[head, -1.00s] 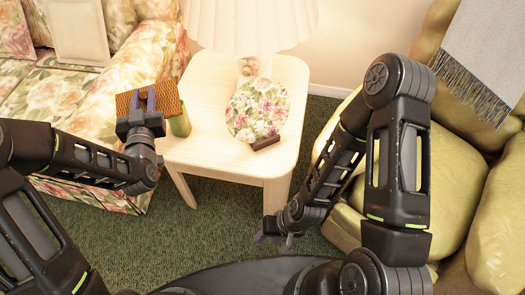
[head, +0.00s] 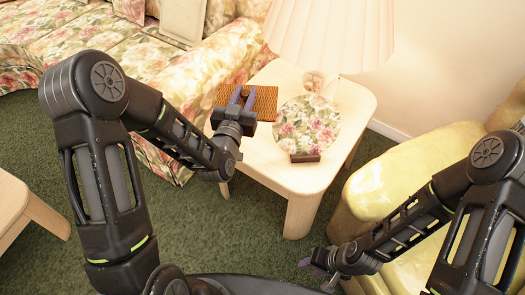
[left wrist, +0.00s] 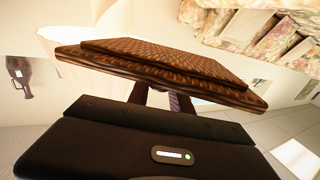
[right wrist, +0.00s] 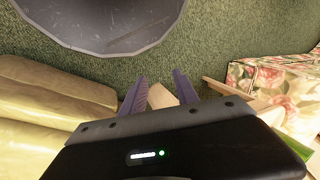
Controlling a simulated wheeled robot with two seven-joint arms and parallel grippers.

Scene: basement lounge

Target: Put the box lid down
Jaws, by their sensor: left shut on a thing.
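The box lid (head: 265,100) is a flat, brown woven panel. My left gripper (head: 240,97) is shut on it and holds it at the back-left edge of the pale side table (head: 290,175). I cannot tell from the head view whether the lid touches the tabletop. The left wrist view shows the lid (left wrist: 165,65) gripped at its near edge, with a raised, stepped face. No box is visible.
A floral round plate (head: 307,125) on a dark stand and a lamp (head: 330,35) occupy the table's back and right. The front of the tabletop is bare. A floral sofa (head: 110,45) lies behind left, a yellow-green armchair (head: 400,180) at right, another pale table (head: 25,215) at left.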

